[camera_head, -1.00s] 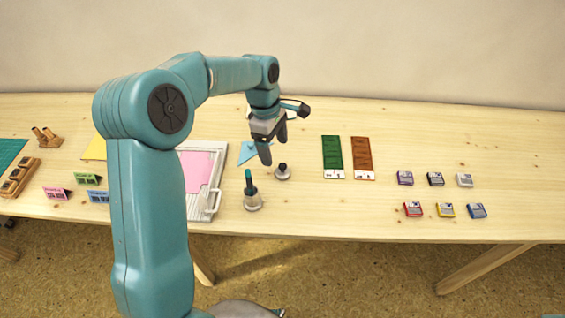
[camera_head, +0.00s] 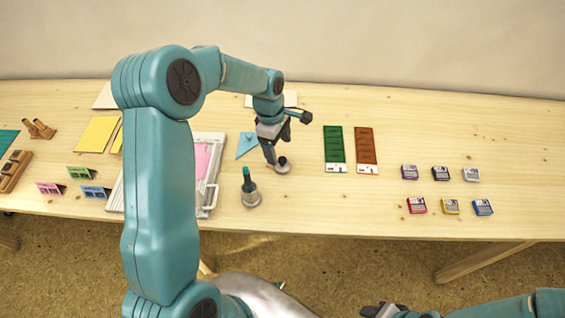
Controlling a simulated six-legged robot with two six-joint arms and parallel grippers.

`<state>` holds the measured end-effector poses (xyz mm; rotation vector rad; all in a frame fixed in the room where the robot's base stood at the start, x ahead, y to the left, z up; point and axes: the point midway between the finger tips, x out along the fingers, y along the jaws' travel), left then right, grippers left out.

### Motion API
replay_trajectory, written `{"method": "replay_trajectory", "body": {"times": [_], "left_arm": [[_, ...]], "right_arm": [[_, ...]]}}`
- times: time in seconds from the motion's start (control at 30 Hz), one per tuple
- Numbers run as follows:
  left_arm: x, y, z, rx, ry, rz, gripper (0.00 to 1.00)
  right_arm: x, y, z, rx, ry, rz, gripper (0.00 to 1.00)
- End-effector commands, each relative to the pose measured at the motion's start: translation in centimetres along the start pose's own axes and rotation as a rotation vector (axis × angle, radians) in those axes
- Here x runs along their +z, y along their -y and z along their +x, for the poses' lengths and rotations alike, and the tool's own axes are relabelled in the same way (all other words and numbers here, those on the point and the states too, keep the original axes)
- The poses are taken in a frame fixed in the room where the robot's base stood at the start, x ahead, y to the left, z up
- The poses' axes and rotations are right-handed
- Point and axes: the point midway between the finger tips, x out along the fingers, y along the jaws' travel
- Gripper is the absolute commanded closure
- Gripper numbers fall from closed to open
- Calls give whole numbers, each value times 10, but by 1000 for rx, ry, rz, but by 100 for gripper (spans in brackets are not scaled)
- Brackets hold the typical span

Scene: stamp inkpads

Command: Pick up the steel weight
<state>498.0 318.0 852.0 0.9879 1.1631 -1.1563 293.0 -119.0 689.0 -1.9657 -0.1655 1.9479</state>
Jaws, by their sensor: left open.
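The steel weight (camera_head: 284,169) seems to be the small grey disc with a dark round knob on the wooden table, near the middle of the head view. My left gripper (camera_head: 278,153) is open and points down right above it, with its fingertips around or close by the knob. The gripper partly covers the weight, and I cannot tell whether they touch. My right gripper (camera_head: 384,309) is only partly in view at the bottom edge, below the table front, and its jaws are not clear.
A teal-handled tool in a grey holder (camera_head: 250,198) stands just left of and nearer than the weight. Green (camera_head: 334,146) and brown (camera_head: 366,147) strips and several small inkpads (camera_head: 440,173) lie to the right.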

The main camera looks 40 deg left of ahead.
Motion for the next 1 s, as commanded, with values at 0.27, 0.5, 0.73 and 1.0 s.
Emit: {"method": "replay_trajectory", "body": {"times": [0.27,0.5,0.73,1.0], "left_arm": [[-1,-1,26,-2,0,-1,19],[-2,-4,63,-2,1,-1,19],[-3,-5,71,2,0,0,19],[-2,-5,71,2,0,0,77]], "right_arm": [[0,1,-4,0,0,0,57],[0,4,-11,0,0,0,57],[0,4,-11,0,0,0,57],[0,4,-11,0,0,0,57]]}}
